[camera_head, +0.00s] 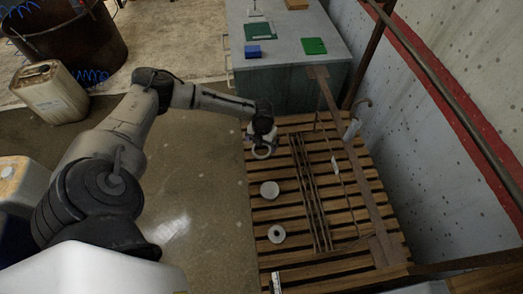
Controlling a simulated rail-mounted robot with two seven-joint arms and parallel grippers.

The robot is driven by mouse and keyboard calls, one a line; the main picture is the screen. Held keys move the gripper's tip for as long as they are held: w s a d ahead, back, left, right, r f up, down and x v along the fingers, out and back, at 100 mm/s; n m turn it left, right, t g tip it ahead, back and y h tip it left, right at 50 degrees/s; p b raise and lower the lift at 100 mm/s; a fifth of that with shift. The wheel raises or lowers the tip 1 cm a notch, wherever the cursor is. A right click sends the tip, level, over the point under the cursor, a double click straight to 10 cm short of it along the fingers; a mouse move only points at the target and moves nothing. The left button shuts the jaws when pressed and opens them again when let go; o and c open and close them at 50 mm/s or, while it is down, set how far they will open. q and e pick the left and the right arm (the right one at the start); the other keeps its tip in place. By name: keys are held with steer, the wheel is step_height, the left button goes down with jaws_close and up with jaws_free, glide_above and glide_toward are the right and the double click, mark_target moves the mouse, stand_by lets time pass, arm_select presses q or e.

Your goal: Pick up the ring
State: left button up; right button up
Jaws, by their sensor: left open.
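My left arm reaches in from the left, and its gripper (262,141) is over the upper left part of the wooden pallet. The gripper is open and points down. A pale ring (262,157) shows right at the fingertips; I cannot tell whether the fingers touch it. Two more pale round pieces lie on the slats below: a white disc-like one (269,189) and a ring with a dark hole (277,234). The fingers themselves are small and partly hidden by the wrist.
The slatted pallet (350,209) carries long thin rods (309,192) right of the round pieces. A grey cabinet (287,50) with a blue box (253,51) and green items stands behind. A concrete wall is at right. Open floor (200,200) lies left of the pallet.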

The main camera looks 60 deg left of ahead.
mark_target(262, 151)
arm_select(q)
steer(key=shift+a+f, duration=0.15)
steer(key=shift+f, duration=1.15)
steer(key=shift+a+f, duration=0.1)
steer(key=shift+f, duration=1.15)
steer(key=shift+c, duration=0.2)
steer(key=c, duration=0.7)
